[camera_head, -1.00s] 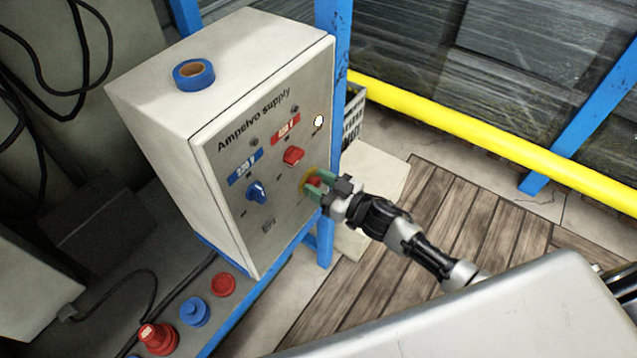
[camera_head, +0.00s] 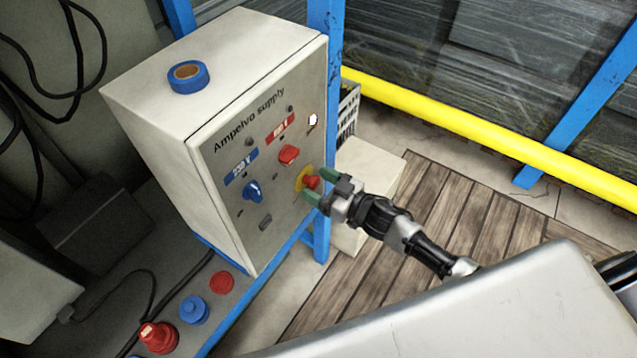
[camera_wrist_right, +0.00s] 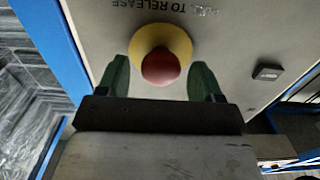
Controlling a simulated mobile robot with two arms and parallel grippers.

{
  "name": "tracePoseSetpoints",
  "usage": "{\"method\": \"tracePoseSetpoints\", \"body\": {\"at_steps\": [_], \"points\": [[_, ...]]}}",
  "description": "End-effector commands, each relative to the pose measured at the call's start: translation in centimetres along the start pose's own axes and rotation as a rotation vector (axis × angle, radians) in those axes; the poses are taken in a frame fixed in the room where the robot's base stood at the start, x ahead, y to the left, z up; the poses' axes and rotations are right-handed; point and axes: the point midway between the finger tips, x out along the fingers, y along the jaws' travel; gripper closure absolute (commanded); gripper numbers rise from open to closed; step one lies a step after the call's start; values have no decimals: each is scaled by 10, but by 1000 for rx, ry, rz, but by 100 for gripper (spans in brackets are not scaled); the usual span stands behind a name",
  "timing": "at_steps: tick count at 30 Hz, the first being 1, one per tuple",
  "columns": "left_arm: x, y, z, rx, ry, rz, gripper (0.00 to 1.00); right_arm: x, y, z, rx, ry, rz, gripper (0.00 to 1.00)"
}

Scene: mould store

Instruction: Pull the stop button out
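The stop button (camera_head: 312,182) is a red mushroom head on a yellow disc, low on the right of the front panel of a pale cabinet (camera_head: 262,135). In the right wrist view the red head (camera_wrist_right: 160,68) stands in front of its yellow ring (camera_wrist_right: 161,38). My right gripper (camera_head: 320,186) is at the button, its green fingers open on either side of the head. In the wrist view a gap shows between the head and each finger (camera_wrist_right: 160,82). My left gripper is not in view.
The panel also has a blue knob (camera_head: 253,190), a red knob (camera_head: 289,155) and a white lamp (camera_head: 313,120). A blue tape roll (camera_head: 188,77) lies on the cabinet. A blue post (camera_head: 325,100) stands close beside it. Plugs lie on the shelf below.

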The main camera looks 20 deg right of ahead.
Motion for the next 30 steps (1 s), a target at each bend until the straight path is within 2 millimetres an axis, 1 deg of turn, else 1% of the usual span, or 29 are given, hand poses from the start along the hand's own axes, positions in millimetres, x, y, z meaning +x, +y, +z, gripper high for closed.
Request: {"method": "tracePoseSetpoints", "body": {"at_steps": [4, 7, 11, 15, 18, 21, 25, 30], "points": [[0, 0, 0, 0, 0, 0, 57, -2, 0, 0, 0, 0, 0, 34], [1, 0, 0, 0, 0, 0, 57, -11, 0, 1, 0, -2, 0, 34], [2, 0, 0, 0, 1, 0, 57, -35, 0, 2, -1, -3, -1, 34], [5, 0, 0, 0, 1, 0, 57, -64, 0, 2, 0, -4, 0, 34], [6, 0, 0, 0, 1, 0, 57, -82, 0, 2, 0, -3, 0, 34], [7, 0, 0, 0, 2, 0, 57, -96, 0, 2, 1, -3, 1, 34], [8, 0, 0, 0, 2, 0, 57, -107, 0, 1, 0, -1, 1, 34], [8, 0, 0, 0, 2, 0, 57, -109, 0, 0, 0, 1, 0, 34]]}}
